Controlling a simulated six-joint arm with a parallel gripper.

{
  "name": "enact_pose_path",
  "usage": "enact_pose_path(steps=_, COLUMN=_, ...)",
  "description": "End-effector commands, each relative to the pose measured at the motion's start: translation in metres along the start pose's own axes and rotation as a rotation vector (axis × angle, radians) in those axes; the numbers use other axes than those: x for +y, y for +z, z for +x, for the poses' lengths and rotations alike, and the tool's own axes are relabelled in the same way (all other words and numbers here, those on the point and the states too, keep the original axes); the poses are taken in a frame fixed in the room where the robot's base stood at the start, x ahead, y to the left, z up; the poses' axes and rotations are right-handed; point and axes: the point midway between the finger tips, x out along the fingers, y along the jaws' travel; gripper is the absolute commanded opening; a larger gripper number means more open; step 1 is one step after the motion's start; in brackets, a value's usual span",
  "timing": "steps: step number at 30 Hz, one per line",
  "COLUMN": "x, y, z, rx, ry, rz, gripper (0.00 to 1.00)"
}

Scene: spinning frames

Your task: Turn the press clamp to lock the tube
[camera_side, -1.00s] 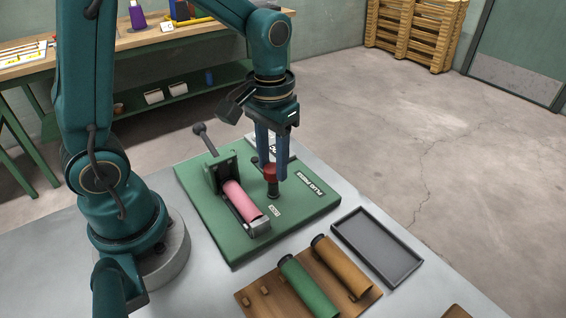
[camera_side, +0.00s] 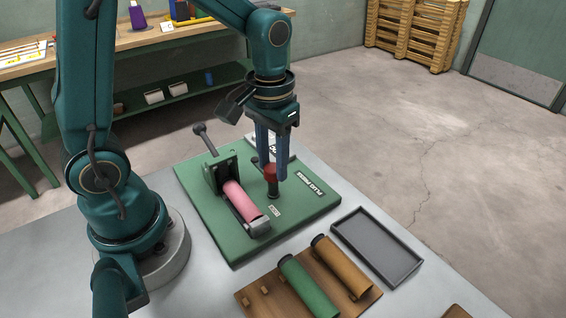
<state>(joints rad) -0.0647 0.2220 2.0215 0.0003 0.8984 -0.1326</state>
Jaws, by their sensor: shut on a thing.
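The pink tube (camera_side: 243,200) lies in a holder on the green press base (camera_side: 205,226). The press clamp (camera_side: 219,172) stands at the tube's back end, with a dark lever ending in a round knob (camera_side: 199,129) that points up and left. To the right of the tube, a red knob (camera_side: 270,171) sits on a short dark post. My gripper (camera_side: 271,175) points straight down with its blue fingers around the red knob, shut on it. Part of the knob is hidden behind a finger.
A wooden rack (camera_side: 251,298) in front holds a green tube (camera_side: 308,286) and a brown tube (camera_side: 341,267). An empty grey tray (camera_side: 377,239) lies to their right. A workbench (camera_side: 150,42) stands behind at the left.

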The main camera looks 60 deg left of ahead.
Motion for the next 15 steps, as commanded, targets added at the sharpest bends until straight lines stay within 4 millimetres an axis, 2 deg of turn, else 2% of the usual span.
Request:
enact_pose_path(steps=9, x=0.0001, y=-0.0003, z=-0.0012, rx=0.002, ry=0.001, rz=-0.013, gripper=0.0)
enact_pose_path(steps=15, x=0.0001, y=-0.0004, z=-0.0013, rx=0.002, ry=0.001, rz=-0.084, gripper=0.0)
